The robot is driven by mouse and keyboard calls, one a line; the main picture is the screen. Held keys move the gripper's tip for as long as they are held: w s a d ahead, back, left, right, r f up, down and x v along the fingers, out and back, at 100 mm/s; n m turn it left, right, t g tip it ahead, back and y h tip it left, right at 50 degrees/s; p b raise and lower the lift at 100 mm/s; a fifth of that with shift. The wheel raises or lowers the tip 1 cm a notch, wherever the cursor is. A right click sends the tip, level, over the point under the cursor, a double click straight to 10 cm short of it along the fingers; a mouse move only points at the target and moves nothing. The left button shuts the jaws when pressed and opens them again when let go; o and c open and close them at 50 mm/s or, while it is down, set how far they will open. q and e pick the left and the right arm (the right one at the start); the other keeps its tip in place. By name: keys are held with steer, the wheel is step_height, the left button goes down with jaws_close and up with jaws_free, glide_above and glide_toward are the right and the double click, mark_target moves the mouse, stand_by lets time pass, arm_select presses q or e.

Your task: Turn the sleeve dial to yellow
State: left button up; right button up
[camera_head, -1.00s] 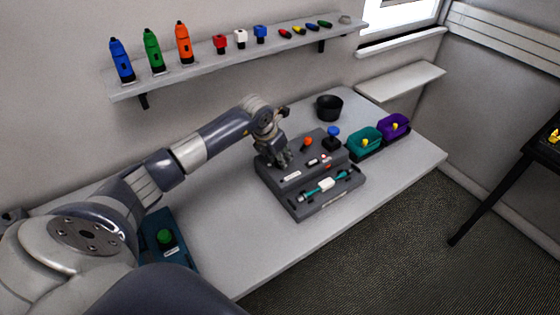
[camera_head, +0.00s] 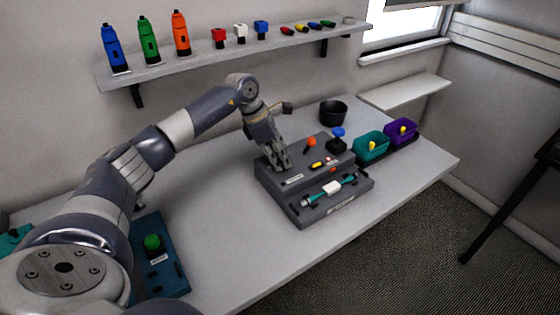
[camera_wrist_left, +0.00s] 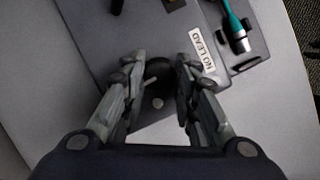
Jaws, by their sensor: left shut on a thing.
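The grey console (camera_head: 283,196) stands on the table. My left gripper (camera_head: 279,165) points down at the left end of its upper deck. In the left wrist view, the fingers (camera_wrist_left: 158,88) are closed around a dark round knob (camera_wrist_left: 158,68), which I take to be the sleeve dial. The fingers hide most of it, and any pointer mark is not readable. A small indicator (camera_head: 316,165) on the deck, right of the gripper, looks yellow. My right gripper is not in view.
An orange-topped lever (camera_head: 310,142) and a blue-topped control (camera_head: 338,134) rise from the console. Teal (camera_head: 370,146) and purple (camera_head: 401,132) bins and a black bowl (camera_head: 333,113) stand beyond.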

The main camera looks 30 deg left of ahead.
arm_select(q)
steer(key=shift+m, duration=0.3)
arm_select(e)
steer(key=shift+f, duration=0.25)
arm_select(q)
steer(key=shift+a, duration=0.1)
steer(key=o, duration=1.1)
steer(key=shift+c, duration=0.2)
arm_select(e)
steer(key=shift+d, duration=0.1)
arm_select(q)
steer(key=v, duration=1.2)
steer(key=shift+w+f, duration=0.1)
